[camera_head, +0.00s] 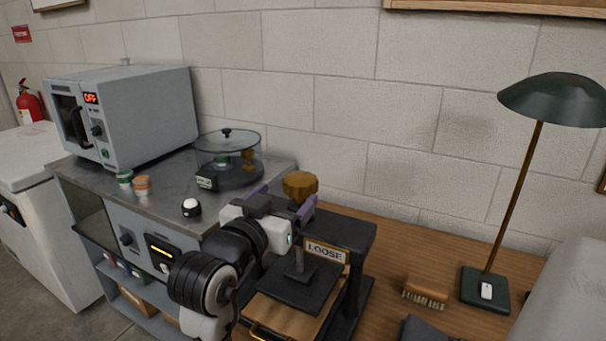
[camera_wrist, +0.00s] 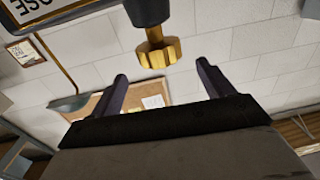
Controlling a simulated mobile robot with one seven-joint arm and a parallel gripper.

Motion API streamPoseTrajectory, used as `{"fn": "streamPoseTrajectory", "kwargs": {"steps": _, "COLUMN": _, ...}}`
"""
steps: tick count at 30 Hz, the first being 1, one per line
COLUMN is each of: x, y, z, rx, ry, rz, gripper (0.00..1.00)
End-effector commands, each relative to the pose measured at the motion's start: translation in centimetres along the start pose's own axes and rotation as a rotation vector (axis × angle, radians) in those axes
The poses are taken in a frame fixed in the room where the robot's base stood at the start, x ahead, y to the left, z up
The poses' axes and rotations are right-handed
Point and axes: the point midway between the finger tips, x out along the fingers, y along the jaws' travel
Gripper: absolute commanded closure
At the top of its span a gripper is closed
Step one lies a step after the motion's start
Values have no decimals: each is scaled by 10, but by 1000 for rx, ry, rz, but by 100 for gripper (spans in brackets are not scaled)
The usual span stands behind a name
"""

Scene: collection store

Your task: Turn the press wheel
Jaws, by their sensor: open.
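The press wheel (camera_head: 300,185) is a yellow-gold lobed knob on top of a dark press frame (camera_head: 355,234). A plate on the press reads LOOSE (camera_head: 325,252). My gripper (camera_head: 288,205) is at the wheel, its near parts covering some of the press. In the wrist view the wheel (camera_wrist: 158,52) and its gold stem show at the top centre, beyond the fingertips. My gripper (camera_wrist: 160,72) is open there, with one finger to each side of the wheel's line and nothing between them. I cannot tell whether a finger touches the wheel.
A grey oven (camera_head: 140,110) reading OFF stands at the left on a counter (camera_head: 160,180). A glass-covered scale (camera_head: 228,165) and small jars (camera_head: 142,184) are on it. A brush (camera_head: 426,290) and a green lamp (camera_head: 484,290) stand on the wooden table (camera_head: 400,245) at the right.

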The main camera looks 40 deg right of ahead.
Motion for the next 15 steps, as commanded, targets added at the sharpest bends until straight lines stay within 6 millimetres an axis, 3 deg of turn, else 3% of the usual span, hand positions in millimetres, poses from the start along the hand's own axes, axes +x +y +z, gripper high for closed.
{"fn": "streamPoseTrajectory", "kwargs": {"steps": 6, "x": 49, "y": 1, "z": -2, "rx": -1, "ry": -3, "rz": 3, "gripper": 20}}
{"fn": "streamPoseTrajectory", "kwargs": {"steps": 15, "x": 89, "y": 0, "z": -1, "rx": 1, "ry": 0, "rz": 0, "gripper": 20}}
